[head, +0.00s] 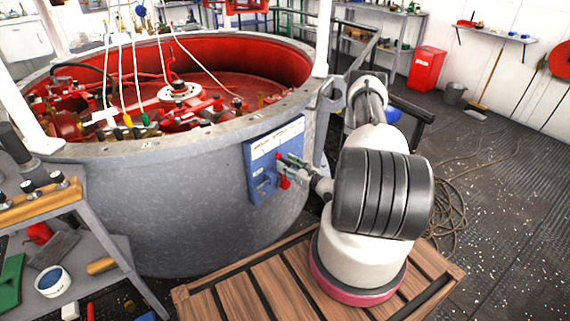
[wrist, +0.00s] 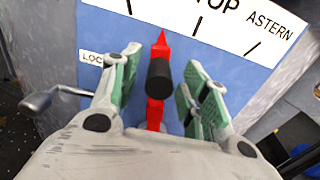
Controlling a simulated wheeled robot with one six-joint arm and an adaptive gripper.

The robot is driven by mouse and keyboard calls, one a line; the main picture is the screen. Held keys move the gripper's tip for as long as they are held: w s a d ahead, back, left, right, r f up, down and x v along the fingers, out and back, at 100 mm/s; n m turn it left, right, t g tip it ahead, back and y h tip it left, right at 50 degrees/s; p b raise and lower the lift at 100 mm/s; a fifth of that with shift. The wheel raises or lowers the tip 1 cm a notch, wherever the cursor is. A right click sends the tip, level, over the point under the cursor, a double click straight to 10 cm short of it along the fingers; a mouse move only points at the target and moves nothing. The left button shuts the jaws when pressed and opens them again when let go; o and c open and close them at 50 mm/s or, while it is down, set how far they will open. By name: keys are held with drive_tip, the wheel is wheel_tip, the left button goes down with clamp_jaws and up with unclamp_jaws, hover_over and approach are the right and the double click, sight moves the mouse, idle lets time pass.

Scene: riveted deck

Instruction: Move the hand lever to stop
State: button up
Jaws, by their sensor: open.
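The red hand lever (wrist: 154,112) with a black knob (wrist: 159,80) stands on a blue panel (wrist: 95,55). Its red tip lies below the white scale plate (wrist: 178,10), between two tick marks, left of the tick under the partly cut-off word ending "OP"; "ASTERN" is farther right. My gripper (wrist: 163,62) is open, with green-padded fingers on either side of the knob and gaps visible between. In the head view, my gripper (head: 287,166) is at the panel (head: 262,180) on the grey drum's side, with red of the lever (head: 284,183) showing beside it.
A small grey handle (wrist: 40,101) sticks out left of the lever, near a label starting "LOC". The large grey drum (head: 190,215) holds red machinery. A shelf unit (head: 118,250) stands at left. A wooden pallet (head: 240,296) lies in front.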

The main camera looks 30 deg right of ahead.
drive_tip(key=shift+w+a, duration=0.2)
drive_tip(key=shift+w, duration=0.5)
clamp_jaws()
drive_tip(key=shift+w+d+r+m, duration=0.1)
drive_tip(key=shift+w+d+m, duration=0.1)
drive_tip(key=shift+d+m, duration=0.3)
drive_tip(key=shift+w+d+r+m, duration=0.1)
drive_tip(key=shift+w+d+m, duration=0.15)
drive_tip(key=shift+d, duration=0.4)
drive_tip(key=shift+w+d+r+m, duration=0.1)
drive_tip(key=shift+w+d+m, duration=0.05)
drive_tip(key=shift+d+m, duration=0.4)
drive_tip(key=shift+c, duration=0.3)
unclamp_jaws()
drive_tip(key=shift+d, duration=0.1)
drive_tip(key=shift+s+d+f, duration=0.1)
drive_tip(key=shift+s, duration=0.25)
drive_tip(key=shift+o, duration=0.3)
drive_tip(key=v, duration=1.1)
drive_tip(key=shift+s, duration=0.35)
drive_tip(key=shift+f, duration=0.1)
